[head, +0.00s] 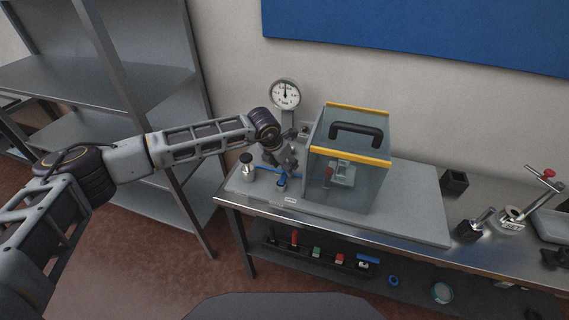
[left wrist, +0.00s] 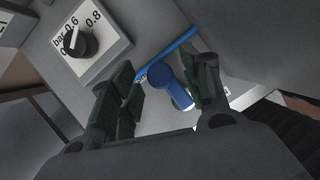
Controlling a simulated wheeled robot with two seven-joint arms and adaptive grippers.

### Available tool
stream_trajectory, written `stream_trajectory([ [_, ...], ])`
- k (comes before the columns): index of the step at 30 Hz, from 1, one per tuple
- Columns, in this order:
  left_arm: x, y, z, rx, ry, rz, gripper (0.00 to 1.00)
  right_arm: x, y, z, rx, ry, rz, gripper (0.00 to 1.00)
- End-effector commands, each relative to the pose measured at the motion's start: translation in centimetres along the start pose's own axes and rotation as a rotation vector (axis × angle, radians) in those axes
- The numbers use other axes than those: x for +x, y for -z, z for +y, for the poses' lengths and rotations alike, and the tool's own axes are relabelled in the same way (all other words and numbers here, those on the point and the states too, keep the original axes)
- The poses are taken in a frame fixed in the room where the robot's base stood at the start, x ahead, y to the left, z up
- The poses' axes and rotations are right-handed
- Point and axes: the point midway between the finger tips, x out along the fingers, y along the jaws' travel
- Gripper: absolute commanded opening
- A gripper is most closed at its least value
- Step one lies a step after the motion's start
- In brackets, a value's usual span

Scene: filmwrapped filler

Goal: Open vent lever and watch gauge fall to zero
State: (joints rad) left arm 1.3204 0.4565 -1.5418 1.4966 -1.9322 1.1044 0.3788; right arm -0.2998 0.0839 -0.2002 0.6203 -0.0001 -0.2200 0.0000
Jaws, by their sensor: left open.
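The round white gauge (head: 285,93) stands on a post at the back of the bench; its dark needle points roughly straight up, and the numbers are too small to read. The blue vent lever (head: 281,181) is low on the plate, left of the clear box. In the left wrist view the blue lever (left wrist: 172,88) lies between my open fingers, with space on both sides; contact cannot be told. My left gripper (head: 283,164) is above the lever, pointing down; it also shows in the left wrist view (left wrist: 163,82). My right gripper is not in view.
A clear box (head: 335,190) with yellow edges and a black handle stands right beside my gripper. A black regulator knob (left wrist: 80,44) on a marked plate and a blue tube (left wrist: 166,54) are close by. Metal shelves (head: 130,85) stand left. The plate's right part is clear.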

Motion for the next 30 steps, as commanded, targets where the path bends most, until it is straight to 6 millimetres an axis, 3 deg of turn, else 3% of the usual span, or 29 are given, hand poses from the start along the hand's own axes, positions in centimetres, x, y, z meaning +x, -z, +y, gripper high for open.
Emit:
stream_trajectory([
  [5, 0.0, 0.0, 0.0, 0.000, 0.000, 0.000, 0.46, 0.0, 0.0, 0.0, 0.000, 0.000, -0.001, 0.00],
  [15, 0.0, 0.0, 0.0, 0.000, 0.000, 0.000, 0.02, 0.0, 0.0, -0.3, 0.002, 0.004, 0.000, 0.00],
  [30, 0.2, 0.0, -0.2, 0.053, 0.021, 0.000, 0.01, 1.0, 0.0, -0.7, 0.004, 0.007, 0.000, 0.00],
])
